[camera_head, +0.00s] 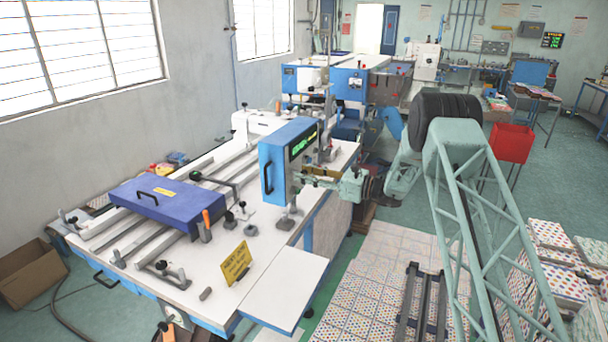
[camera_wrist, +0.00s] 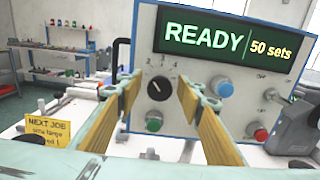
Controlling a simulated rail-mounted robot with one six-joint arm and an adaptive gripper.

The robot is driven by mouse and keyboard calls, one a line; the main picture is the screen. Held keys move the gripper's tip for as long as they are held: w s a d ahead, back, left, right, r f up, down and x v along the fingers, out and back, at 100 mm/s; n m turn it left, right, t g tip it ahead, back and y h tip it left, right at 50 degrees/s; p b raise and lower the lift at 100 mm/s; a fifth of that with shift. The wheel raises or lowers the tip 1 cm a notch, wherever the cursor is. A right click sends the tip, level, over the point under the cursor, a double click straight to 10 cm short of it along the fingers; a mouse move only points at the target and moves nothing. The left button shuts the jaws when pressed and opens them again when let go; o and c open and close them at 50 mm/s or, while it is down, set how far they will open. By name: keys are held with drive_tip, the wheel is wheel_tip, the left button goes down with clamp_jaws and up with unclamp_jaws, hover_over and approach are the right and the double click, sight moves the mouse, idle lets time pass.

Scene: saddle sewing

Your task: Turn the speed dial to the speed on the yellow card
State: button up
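The black speed dial (camera_wrist: 158,88) sits on the white panel of the control box (camera_wrist: 205,95), below a screen (camera_wrist: 222,40) reading "READY" and "50 sets". Small figures ring the dial; its exact setting is too small to read surely. My gripper (camera_wrist: 160,92) is open and empty, its two yellow-padded fingers to the left and right of the dial in the wrist view; contact cannot be told. In the head view my gripper (camera_head: 318,173) is at the right side of the blue box (camera_head: 281,165). The yellow card (camera_head: 236,262) stands on the table; in the wrist view (camera_wrist: 47,132) "NEXT JOB" shows and its lower lines are partly hidden.
A dark grey part (camera_wrist: 294,125) juts in at the right. On the white table (camera_head: 210,275) lie a blue-purple case (camera_head: 165,203) and several clamps. A red bin (camera_head: 512,142) stands at right.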

drive_tip(key=shift+a, duration=0.2)
drive_tip(key=c, duration=0.8)
drive_tip(key=shift+f+n+b, duration=0.1)
drive_tip(key=shift+n+b, duration=0.6)
drive_tip(key=shift+b, duration=0.5)
drive_tip(key=shift+c, duration=0.2)
drive_tip(key=n+b, duration=0.2)
drive_tip(key=b, duration=0.2)
drive_tip(key=shift+f+n, duration=0.1)
drive_tip(key=shift+n, duration=0.2)
drive_tip(key=n+b, duration=0.3)
drive_tip(key=b, duration=0.2)
drive_tip(key=shift+n+b, duration=0.35)
drive_tip(key=shift+n, duration=0.05)
drive_tip(key=shift+b, duration=0.3)
drive_tip(key=o, duration=0.8)
